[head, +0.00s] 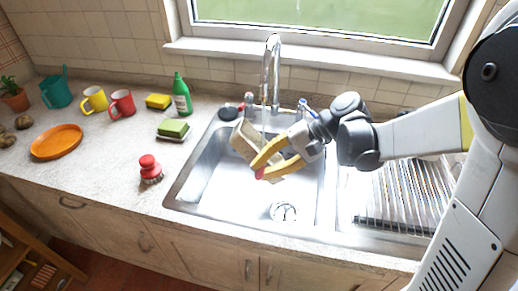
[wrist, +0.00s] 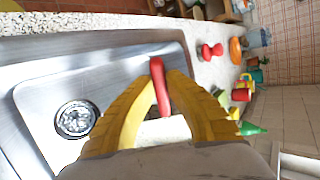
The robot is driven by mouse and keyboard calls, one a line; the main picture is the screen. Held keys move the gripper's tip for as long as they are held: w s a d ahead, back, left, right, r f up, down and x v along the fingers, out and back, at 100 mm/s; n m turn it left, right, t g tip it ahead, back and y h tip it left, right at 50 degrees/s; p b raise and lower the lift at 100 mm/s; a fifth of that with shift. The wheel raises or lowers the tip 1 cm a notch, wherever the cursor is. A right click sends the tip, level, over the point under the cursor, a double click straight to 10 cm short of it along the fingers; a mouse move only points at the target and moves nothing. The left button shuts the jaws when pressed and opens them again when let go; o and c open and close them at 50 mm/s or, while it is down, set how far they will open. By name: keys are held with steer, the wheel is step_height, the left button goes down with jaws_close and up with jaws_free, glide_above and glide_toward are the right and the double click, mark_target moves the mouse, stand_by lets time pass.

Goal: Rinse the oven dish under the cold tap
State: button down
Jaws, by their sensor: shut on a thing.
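The oven dish (head: 243,141), a cream-coloured, tilted thing, hangs over the sink below the spout. My gripper (head: 261,168) has yellow fingers and is shut on it, with a red part between the fingertips. In the wrist view the red part (wrist: 160,88) lies between both fingers, and a pale patch of the dish (wrist: 168,130) shows beneath. My fingers hide part of the dish. The tall chrome tap (head: 271,65) arches over the sink, and a thin pale stream seems to fall by the dish. A blue-marked knob (head: 302,104) stands right of the spout, a red-marked one (head: 248,98) left.
The steel sink (head: 205,185) has a drain (head: 284,212) at its front. A ribbed drainboard (head: 405,195) is at right. A red scrub brush (head: 150,168), sponge (head: 173,128), green bottle (head: 181,95), mugs (head: 122,103) and orange plate (head: 57,142) stand on the left counter.

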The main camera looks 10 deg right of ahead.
steer(key=s+a, duration=0.4)
steer(key=a, duration=0.1)
steer(key=shift+s, duration=0.35)
stand_by(0.7)
step_height(320, 180, up, 6)
steer(key=s+a+p, duration=0.2)
steer(key=p, duration=0.4)
steer(key=s+a, duration=0.7)
steer(key=shift+a, duration=0.25)
steer(key=shift+w+r, duration=0.1)
stand_by(0.8)
